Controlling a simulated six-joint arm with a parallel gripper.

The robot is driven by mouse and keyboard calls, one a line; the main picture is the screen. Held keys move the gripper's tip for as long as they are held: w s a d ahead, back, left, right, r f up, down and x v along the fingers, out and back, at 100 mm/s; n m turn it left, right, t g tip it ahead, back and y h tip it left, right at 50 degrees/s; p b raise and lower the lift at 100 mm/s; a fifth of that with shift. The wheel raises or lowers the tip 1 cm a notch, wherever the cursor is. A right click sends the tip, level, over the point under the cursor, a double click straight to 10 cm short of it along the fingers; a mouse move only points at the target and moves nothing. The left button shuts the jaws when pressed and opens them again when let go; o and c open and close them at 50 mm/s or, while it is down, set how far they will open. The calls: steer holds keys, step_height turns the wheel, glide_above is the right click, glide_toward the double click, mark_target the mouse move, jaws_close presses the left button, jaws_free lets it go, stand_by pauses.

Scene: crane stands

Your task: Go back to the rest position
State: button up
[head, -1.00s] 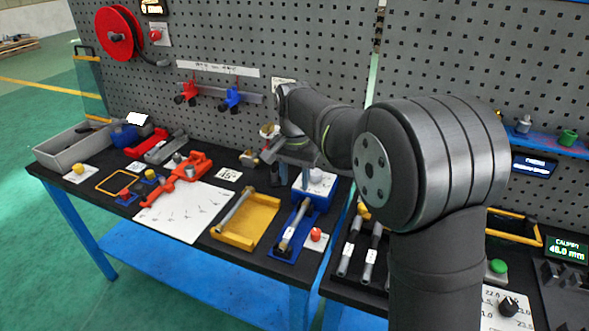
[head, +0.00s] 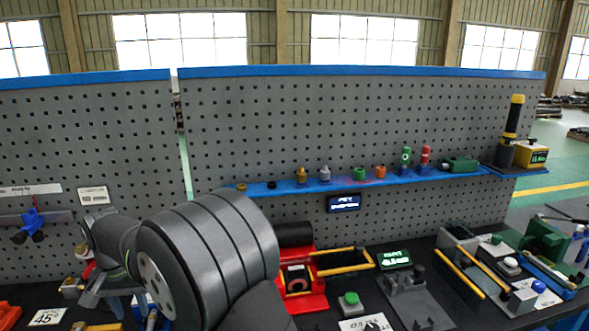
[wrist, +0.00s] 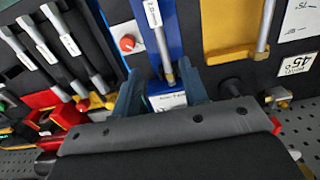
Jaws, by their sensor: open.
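My gripper (wrist: 160,92) is open in the wrist view. Its two blue-grey fingers stand apart, with nothing seen held between them. A blue tray (wrist: 178,18) with a labelled metal rod (wrist: 158,35) lies beyond and below the fingers, and the rod's end shows in the gap. Whether a finger touches the tray cannot be told.
A yellow tray (wrist: 228,50) and a red button (wrist: 127,43) flank the blue tray; several labelled rods (wrist: 65,40) lie left. In the head view a pegboard (head: 330,125) stands behind, with a blue shelf (head: 400,178) of small parts. A green button (head: 350,299) and fixtures crowd the bench.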

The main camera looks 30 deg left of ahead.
step_height(320, 180, down, 11)
steer(key=shift+f, duration=0.1)
steer(key=shift+r, duration=0.5)
step_height(320, 180, up, 17)
step_height(320, 180, down, 18)
steer(key=shift+r, duration=0.1)
step_height(320, 180, up, 8)
steer(key=shift+f, duration=0.1)
steer(key=s+a+r, duration=0.2)
steer(key=s+a, duration=0.5)
steer(key=s, duration=0.2)
steer(key=f, duration=1)
steer(key=shift+w+a+f, duration=0.1)
steer(key=shift+a+f, duration=0.1)
steer(key=shift+r, duration=0.4)
